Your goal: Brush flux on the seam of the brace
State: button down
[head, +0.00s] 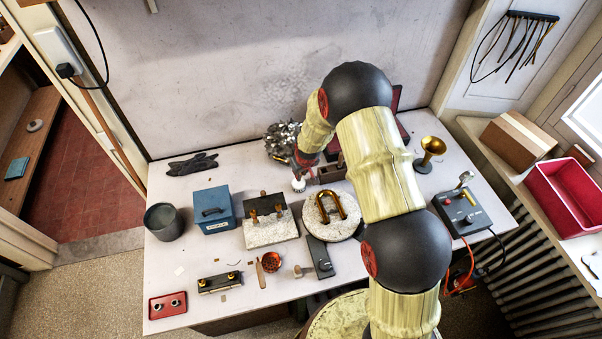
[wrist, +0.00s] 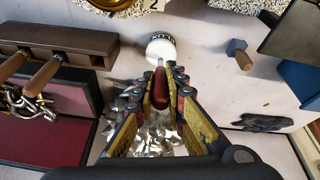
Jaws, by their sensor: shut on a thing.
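My gripper (wrist: 162,88) is shut on a dark red handle (wrist: 161,90), which looks like the flux brush's. The brush's pale front end points at a white jar (wrist: 161,47) with dark lettering; whether its tip is inside the jar is unclear. In the head view the white jar (head: 298,185) stands behind the work blocks, with my gripper (head: 304,160) just above it. A U-shaped brass tube (head: 322,207) lies on a round pale block. Small brass pieces (head: 279,209) stand on a square pale block; I cannot tell which piece is the brace or see its seam.
A wooden rack (wrist: 75,42) with handled tools is beside the jar. Crumpled metal (head: 280,138) and a dark glove (head: 193,165) lie at the back. Small tools fill the front.

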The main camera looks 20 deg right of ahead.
jog(key=shift+s+f+b, duration=0.1)
jog(key=shift+f+b, duration=0.45)
jog(key=shift+b, duration=0.05)
dwell(2.0)
jog(key=shift+r+p, duration=1.4)
jog(key=shift+r, duration=2.25)
jog(key=shift+f, duration=0.1)
